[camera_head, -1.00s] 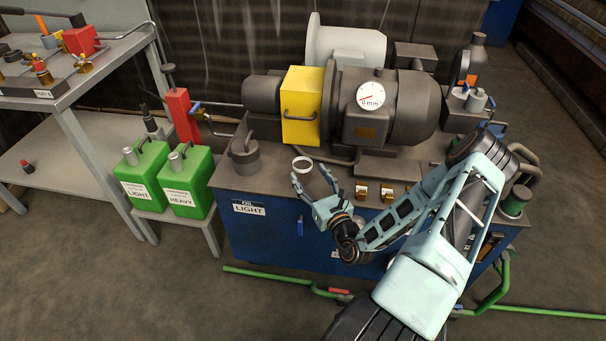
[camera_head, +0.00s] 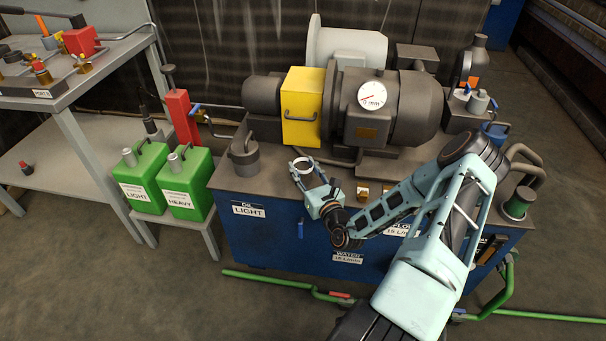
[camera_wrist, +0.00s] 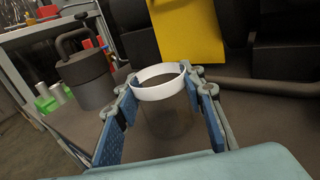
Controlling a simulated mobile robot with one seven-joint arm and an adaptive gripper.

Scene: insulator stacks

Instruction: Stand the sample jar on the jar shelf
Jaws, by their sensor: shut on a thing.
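The sample jar (camera_head: 302,163) is a clear jar with a white rim. It stands upright on the top of the blue machine cabinet, near its front edge, below the yellow guard. My gripper (camera_head: 311,174) is shut on it, one finger on each side. In the wrist view the jar's white rim (camera_wrist: 160,82) shows between the two blue finger pads, with the see-through body below it. No shelf is clearly marked as the jar shelf; a grey bench with a lower shelf (camera_head: 75,160) stands at the left.
A dark lidded pot (camera_head: 244,158) is left of the jar, and the yellow guard (camera_head: 301,105) and motor are behind it. Two green cans (camera_head: 188,185) stand on a low stand at the left. A small red-capped item (camera_head: 27,168) sits on the lower shelf.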

